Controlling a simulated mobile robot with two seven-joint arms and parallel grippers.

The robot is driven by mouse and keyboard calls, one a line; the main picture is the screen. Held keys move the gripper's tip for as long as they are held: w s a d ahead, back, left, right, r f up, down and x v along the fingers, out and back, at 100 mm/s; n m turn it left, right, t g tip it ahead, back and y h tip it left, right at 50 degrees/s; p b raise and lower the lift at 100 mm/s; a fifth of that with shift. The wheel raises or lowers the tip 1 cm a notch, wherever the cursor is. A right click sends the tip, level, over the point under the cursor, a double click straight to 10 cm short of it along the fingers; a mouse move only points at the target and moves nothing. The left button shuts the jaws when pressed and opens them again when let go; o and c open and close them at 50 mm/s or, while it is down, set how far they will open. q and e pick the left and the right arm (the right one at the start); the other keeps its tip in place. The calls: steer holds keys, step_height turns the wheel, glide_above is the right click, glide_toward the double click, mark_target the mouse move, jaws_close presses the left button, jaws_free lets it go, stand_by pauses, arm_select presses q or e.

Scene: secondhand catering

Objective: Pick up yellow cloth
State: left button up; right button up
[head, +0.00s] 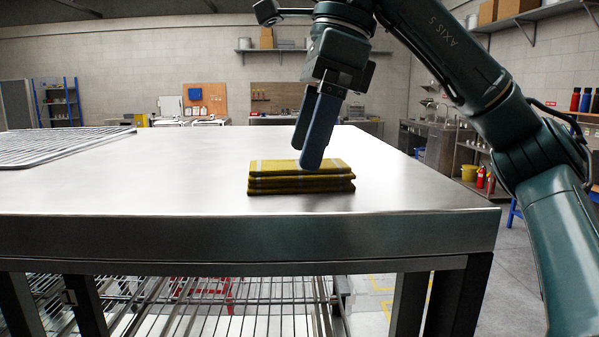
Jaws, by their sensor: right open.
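The yellow cloth (275,178) lies folded in a neat stack near the front edge of the steel table (190,195). It has pale stripes. My right gripper (312,155) comes down from above with its two long fingers over the right part of the cloth. The fingers overlap each other in this view, and the nearer fingertip hides some of the cloth's top. The gripper is open. I cannot tell whether the fingertip touches the cloth. My left gripper is not in view.
A wire rack (60,146) lies on the table at the far left. The tabletop between the rack and the cloth is clear. A wire shelf (200,310) is below the table. Counters and wall shelves stand far behind.

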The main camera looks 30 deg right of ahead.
steer(key=shift+x, duration=1)
steer(key=c, duration=1.1)
